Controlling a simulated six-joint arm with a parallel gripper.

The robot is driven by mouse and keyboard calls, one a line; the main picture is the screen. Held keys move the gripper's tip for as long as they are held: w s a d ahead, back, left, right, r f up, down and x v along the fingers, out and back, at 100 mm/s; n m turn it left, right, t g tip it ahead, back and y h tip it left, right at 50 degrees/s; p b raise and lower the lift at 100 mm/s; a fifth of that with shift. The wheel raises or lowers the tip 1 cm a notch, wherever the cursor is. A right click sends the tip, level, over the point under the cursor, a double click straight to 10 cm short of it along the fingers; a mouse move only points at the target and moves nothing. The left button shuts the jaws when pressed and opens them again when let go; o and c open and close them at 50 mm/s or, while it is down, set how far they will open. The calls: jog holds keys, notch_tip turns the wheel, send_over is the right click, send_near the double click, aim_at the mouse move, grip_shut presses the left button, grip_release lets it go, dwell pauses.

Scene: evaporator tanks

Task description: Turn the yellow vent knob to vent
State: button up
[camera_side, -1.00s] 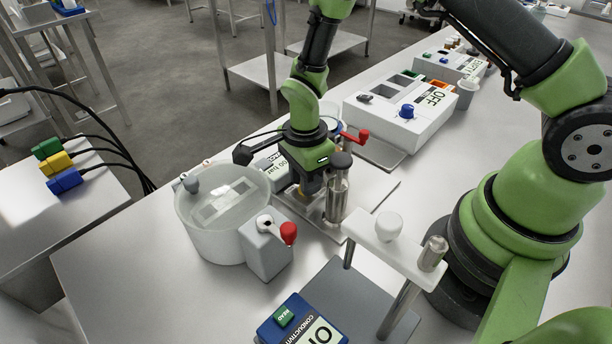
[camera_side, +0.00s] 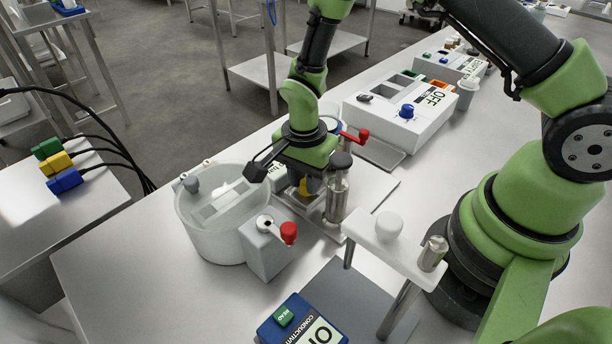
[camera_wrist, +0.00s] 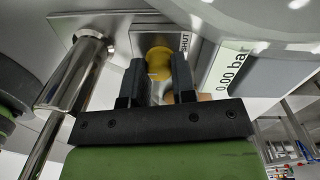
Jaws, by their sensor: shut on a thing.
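The yellow vent knob (camera_wrist: 158,62) sits on a metal plate, between the two black fingers of my gripper (camera_wrist: 158,78) in the wrist view. My gripper is shut on the knob, with a finger on either side. A "SHUT" label (camera_wrist: 186,43) shows beside the knob; any other label is hidden. I cannot tell exactly which way the knob points.
A metal cylinder (camera_side: 337,195) stands close to the right of my gripper. A pressure display (camera_wrist: 232,66) reads 0.00 bar. A red lever (camera_side: 356,138) lies behind.

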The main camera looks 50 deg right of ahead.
jog(key=o, duration=0.9)
notch_tip(320, 180, up, 10)
jog(key=shift+w+f, duration=0.1)
jog(key=shift+w, duration=0.05)
jog(key=s+d+r+n+t+y, duration=0.1)
jog(key=s+r+n, duration=0.1)
jog(key=r, duration=0.4)
jog(key=s+d+r+n+t, duration=0.1)
jog(key=s+r+n+t, duration=0.1)
jog(key=r, duration=0.3)
jog(key=s+r+n+t, duration=0.1)
jog(key=s+r+n, duration=0.1)
jog(key=s, duration=0.2)
jog(key=s+r+n+t, duration=0.2)
jog(key=s+r+n, duration=0.1)
jog(key=s+r+n+t+y, duration=0.1)
jog(key=s+r+n, duration=0.1)
jog(key=s+n, duration=0.1)
jog(key=shift+s+d+r+t, duration=0.15)
jog(key=shift+s+d, duration=0.05)
jog(key=shift+s, duration=0.25)
jog(key=shift+s+d+r+t, duration=0.15)
jog(key=shift+s+d, duration=0.05)
jog(key=shift+s, duration=0.2)
